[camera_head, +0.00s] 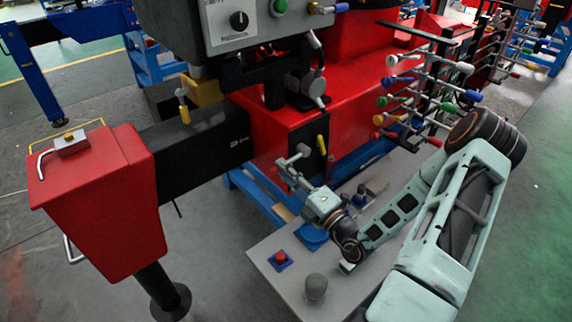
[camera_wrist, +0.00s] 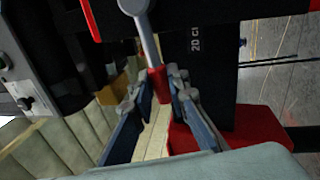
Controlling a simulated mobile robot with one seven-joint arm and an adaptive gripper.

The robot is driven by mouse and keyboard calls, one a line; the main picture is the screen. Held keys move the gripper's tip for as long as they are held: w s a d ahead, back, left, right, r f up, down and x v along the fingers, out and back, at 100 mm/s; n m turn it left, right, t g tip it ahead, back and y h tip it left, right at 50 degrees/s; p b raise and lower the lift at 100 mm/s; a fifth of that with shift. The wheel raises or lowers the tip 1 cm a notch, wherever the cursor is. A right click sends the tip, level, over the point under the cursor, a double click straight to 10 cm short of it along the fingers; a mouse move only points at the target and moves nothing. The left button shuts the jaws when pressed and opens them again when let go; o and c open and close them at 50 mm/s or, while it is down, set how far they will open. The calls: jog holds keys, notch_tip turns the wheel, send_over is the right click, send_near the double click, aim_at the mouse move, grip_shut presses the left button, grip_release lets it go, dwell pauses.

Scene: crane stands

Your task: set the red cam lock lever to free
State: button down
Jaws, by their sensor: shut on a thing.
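The red cam lock lever (camera_wrist: 156,82) shows in the wrist view as a grey shaft coming down from the top, with a red end between my fingertips. My gripper (camera_wrist: 160,88) has its two fingers on either side of that red end and is shut on it. In the head view my gripper (camera_head: 289,174) is at the dark front plate of the red machine. The lever's grey hub (camera_head: 303,150) shows just above it; its red end is hard to make out there behind the fingers.
A yellow-handled lever (camera_head: 321,145) is close to the right of my gripper. A grey control box (camera_head: 240,22) hangs above. A black beam (camera_head: 200,140) marked with text runs left to a red outrigger box (camera_head: 95,195). Several coloured levers stand at right.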

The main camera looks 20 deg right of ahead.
jog(key=shift+r+m+p, duration=0.4)
jog(key=shift+m+p, duration=0.1)
jog(key=shift+m, duration=0.1)
jog(key=c, duration=1.8)
grip_release()
jog(key=shift+c, duration=0.2)
jog(key=shift+s, duration=0.15)
jog(key=v, duration=1.1)
jog(key=shift+s, duration=0.35)
jog(key=shift+d+f, duration=0.1)
